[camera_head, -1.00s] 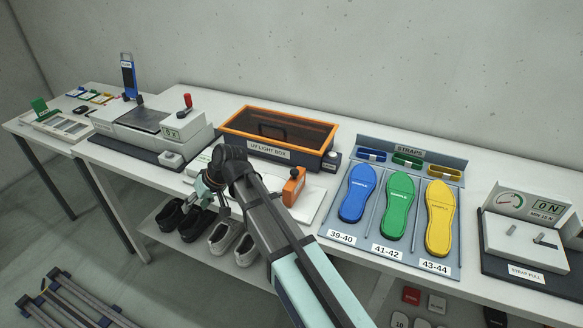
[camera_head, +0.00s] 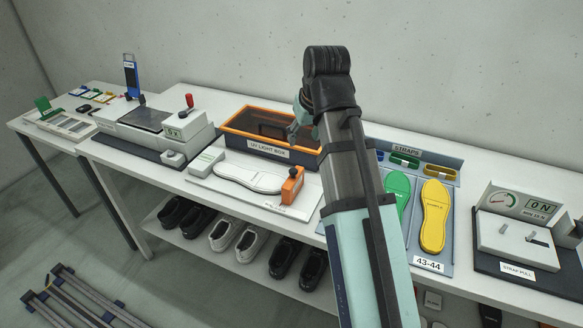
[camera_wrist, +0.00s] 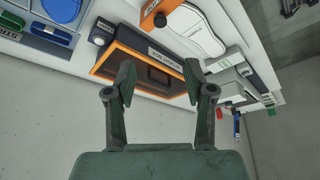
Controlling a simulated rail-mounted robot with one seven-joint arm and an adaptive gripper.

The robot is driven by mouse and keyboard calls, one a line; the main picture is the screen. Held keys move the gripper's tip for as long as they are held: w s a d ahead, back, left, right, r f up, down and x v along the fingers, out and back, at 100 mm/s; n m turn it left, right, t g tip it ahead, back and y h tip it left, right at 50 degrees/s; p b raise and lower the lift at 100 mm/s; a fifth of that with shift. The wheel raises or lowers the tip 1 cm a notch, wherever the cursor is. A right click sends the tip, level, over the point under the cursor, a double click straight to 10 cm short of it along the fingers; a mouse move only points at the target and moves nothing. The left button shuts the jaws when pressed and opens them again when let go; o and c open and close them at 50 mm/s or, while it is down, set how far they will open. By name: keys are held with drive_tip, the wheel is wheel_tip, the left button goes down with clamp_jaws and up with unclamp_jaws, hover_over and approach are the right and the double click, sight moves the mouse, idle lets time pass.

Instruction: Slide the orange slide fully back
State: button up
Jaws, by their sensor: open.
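The orange slide (camera_head: 292,187) is an upright orange block with a black knob at the right end of a white board (camera_head: 224,191). A white sole shape (camera_head: 248,178) lies on the board to its left. The slide shows at the top of the wrist view (camera_wrist: 151,14), well apart from my fingers. My gripper (camera_wrist: 159,78) is open and empty, with the light box seen between and beyond its fingertips. In the head view my arm hides most of my gripper; a bit of it shows over the right part of the light box.
The UV light box (camera_head: 241,139), with an orange-framed lid, stands behind the board. To the right are the strap tray with green and yellow soles (camera_head: 434,217) and the strap pull tester (camera_head: 519,244). A press-like machine (camera_head: 150,128) stands left. Shoes (camera_head: 229,237) sit on the shelf below.

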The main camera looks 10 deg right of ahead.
sight(293, 170)
drive_tip(key=p+x, duration=0.1)
drive_tip(key=x, duration=1.6)
drive_tip(key=shift+w+f+p, duration=0.1)
drive_tip(key=shift+p, duration=0.3)
clamp_jaws()
